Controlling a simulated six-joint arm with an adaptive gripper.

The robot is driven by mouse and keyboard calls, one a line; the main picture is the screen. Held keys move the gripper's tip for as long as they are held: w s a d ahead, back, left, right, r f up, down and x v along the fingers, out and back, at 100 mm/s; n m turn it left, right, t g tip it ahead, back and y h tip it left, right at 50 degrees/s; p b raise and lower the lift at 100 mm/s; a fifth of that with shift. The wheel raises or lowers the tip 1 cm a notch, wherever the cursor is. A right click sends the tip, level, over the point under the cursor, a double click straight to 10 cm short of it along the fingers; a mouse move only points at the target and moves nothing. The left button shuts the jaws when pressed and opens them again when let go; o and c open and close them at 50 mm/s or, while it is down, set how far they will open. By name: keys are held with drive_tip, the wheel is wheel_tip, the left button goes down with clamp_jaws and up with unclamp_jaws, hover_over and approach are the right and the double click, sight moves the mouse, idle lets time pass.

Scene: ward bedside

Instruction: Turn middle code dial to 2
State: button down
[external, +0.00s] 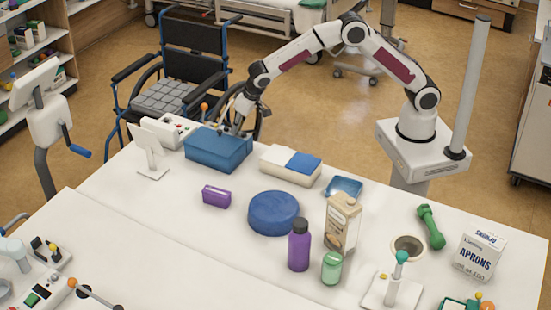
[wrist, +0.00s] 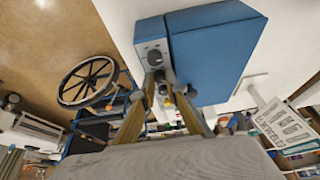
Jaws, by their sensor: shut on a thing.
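A blue box (external: 215,150) stands at the back left of the white table. In the wrist view the blue box (wrist: 215,50) shows a grey panel (wrist: 142,31) on one side, with a column of dark round dials. The upper dial (wrist: 154,57) is clear of my fingers. My gripper (external: 238,128) is at the box's far right end, low beside the panel, which is hidden in the external view. In the wrist view my gripper (wrist: 164,86) has its fingertips closed around the middle dial (wrist: 160,76). The numbers and the dial's setting are too small to read.
A white box with switches (external: 170,130) stands left of the blue box, and a white container with a blue lid (external: 290,165) to its right. A wheelchair (external: 185,75) is behind the table. A purple box (external: 216,196) and a blue round tub (external: 273,213) lie in front.

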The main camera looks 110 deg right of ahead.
drive_tip(key=c, duration=2.3)
unclamp_jaws()
drive_tip(key=shift+s+d+n+t+y, duration=0.1)
drive_tip(key=shift+n+t+y, duration=0.2)
drive_tip(key=shift+n, duration=0.7)
drive_tip(key=shift+d+n+t+y, duration=0.1)
drive_tip(key=shift+n+y, duration=0.3)
drive_tip(key=shift+n, duration=0.6)
drive_tip(key=shift+d+n+t+y, duration=0.15)
drive_tip(key=shift+n+y, duration=0.3)
drive_tip(key=shift+n, duration=0.75)
drive_tip(key=shift+n+t+y, duration=0.15)
drive_tip(key=shift+n+y, duration=0.3)
drive_tip(key=shift+n, duration=0.75)
drive_tip(key=v, duration=0.8)
drive_tip(key=s+a+f+m+g, duration=0.1)
drive_tip(key=s+a+f+g, duration=0.15)
drive_tip(key=s, duration=0.45)
drive_tip(key=shift+m, duration=0.3)
drive_tip(key=shift+s+a+r, duration=1.15)
drive_tip(key=shift+s+r, duration=0.1)
drive_tip(key=shift+s, duration=1.55)
drive_tip(key=shift+s+a+r, duration=1.15)
drive_tip(key=shift+s+r, duration=0.1)
drive_tip(key=shift+s, duration=1.55)
drive_tip(key=shift+s+a+r, duration=1.15)
drive_tip(key=shift+s+r, duration=0.05)
drive_tip(key=shift+s, duration=1.65)
